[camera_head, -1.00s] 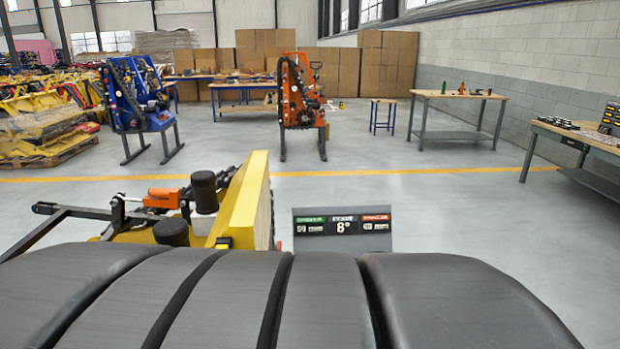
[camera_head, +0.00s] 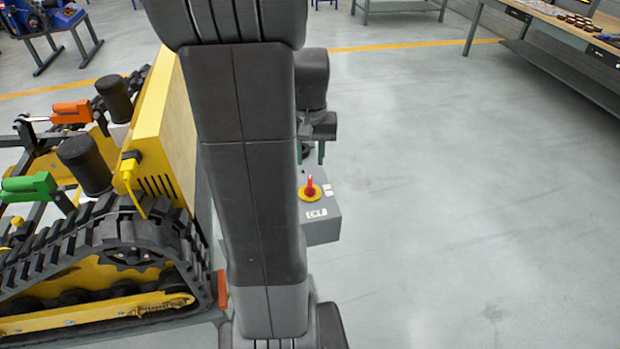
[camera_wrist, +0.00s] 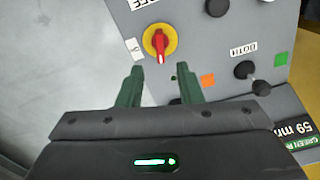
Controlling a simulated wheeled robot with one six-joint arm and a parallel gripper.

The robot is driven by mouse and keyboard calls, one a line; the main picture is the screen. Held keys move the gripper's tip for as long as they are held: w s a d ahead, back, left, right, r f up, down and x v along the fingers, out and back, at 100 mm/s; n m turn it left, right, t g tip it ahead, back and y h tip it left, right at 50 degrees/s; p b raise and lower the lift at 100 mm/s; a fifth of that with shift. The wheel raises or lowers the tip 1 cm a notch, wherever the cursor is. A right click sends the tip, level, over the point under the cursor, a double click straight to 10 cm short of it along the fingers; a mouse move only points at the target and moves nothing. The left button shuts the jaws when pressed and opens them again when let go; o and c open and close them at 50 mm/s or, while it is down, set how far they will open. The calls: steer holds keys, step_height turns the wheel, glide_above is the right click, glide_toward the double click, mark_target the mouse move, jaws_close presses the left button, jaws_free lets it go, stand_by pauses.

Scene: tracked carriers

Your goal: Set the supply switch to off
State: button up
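The supply switch is a red rotary handle (camera_head: 310,189) on a yellow round plate, on top of a grey control box (camera_head: 322,230) in the head view. In the wrist view the red handle (camera_wrist: 159,42) sits on its yellow plate (camera_wrist: 150,36) just beyond my fingertips. My gripper (camera_wrist: 160,70) has two green fingers spread apart with nothing between them. It points toward the switch and appears apart from it. In the head view my gripper (camera_head: 312,153) shows beside my arm, over the box's far side, partly hidden.
A yellow tracked carrier (camera_head: 165,120) stands left of the box. A workbench (camera_head: 560,30) stands back right. The floor at right is clear.

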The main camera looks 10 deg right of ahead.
mark_target(310, 181)
step_height(310, 181, down, 9)
stand_by(0.3)
jaws_close()
